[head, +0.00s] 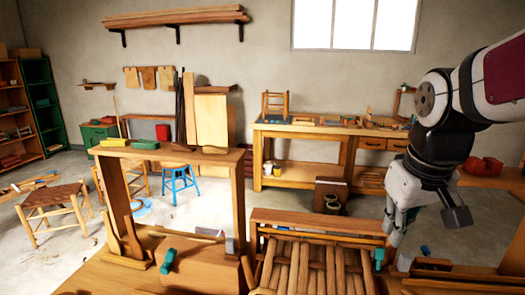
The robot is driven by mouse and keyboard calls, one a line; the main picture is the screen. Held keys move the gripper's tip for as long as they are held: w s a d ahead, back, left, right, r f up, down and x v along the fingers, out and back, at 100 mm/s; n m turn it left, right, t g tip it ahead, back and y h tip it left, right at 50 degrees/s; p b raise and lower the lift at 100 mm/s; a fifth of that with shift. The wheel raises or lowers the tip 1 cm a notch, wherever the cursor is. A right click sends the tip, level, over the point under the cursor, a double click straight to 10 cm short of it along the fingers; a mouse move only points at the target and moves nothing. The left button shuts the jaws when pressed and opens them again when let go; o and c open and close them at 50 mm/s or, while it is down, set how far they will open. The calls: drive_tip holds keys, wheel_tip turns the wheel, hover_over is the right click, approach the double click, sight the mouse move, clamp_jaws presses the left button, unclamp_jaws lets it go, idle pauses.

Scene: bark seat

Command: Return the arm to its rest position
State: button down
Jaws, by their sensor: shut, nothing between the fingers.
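My arm (445,140) comes in from the right edge of the head view, bent down at its wrist. My gripper (394,232) points downward at the right, its fingers shut and empty. It hangs in front of the far workbench and appears just right of the slatted wooden frame (318,222). Whether the fingertips touch anything below cannot be told.
A wooden stand (240,200) rises at the left of the near work surface. Teal clamps (168,260) sit close by. A workbench (300,133) stands along the back wall. Woven stool (52,200) and blue stool (177,172) stand left. Open floor lies between.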

drive_tip(key=s+a+m+t, duration=0.1)
drive_tip(key=s+a, duration=0.3)
drive_tip(key=s, duration=0.8)
drive_tip(key=shift+s+r+m+t+y, duration=0.3)
drive_tip(key=shift+s+r+t, duration=0.1)
drive_tip(key=shift+t, duration=0.2)
